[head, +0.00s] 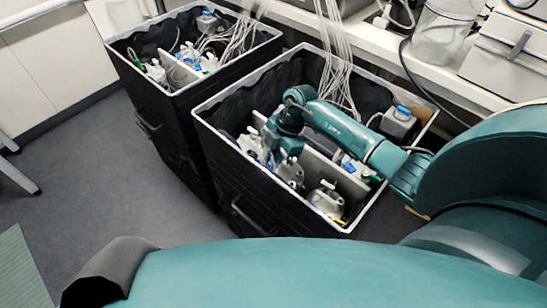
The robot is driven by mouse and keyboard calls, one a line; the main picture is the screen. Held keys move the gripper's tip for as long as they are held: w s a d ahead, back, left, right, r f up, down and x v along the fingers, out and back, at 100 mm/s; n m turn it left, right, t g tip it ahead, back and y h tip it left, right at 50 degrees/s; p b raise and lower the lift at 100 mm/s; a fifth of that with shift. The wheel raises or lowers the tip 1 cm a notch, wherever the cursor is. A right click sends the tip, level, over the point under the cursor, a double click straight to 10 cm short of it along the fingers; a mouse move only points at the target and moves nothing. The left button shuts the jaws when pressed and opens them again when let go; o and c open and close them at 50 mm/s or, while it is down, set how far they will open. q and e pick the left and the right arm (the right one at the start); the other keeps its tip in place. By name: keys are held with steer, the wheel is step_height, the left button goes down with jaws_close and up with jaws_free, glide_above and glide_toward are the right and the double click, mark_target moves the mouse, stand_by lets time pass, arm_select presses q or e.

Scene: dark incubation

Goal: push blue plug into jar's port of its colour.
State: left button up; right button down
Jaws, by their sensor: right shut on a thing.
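My right arm reaches over the right black bin (213,166), and its gripper (270,148) points down inside near the left wall. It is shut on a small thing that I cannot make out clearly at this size. A pale jar with blue parts (249,146) stands just left of the gripper, and another pale jar (290,170) is just below it in the picture. I cannot tell which port is blue or whether anything touches it. My left gripper is not in view.
A pale divider (321,160) crosses the right bin. A jar with a yellow mark (326,201) stands near its front. Pale cables (340,75) hang into the bin. A second black bin (150,110) with jars stands to the left.

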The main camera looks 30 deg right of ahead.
steer(key=shift+f+b, duration=0.6)
steer(key=shift+f, duration=0.35)
stand_by(0.5)
steer(key=c, duration=1.4)
jaws_free()
steer(key=p+v, duration=0.1)
steer(key=v, duration=1.2)
steer(key=shift+r, duration=0.15)
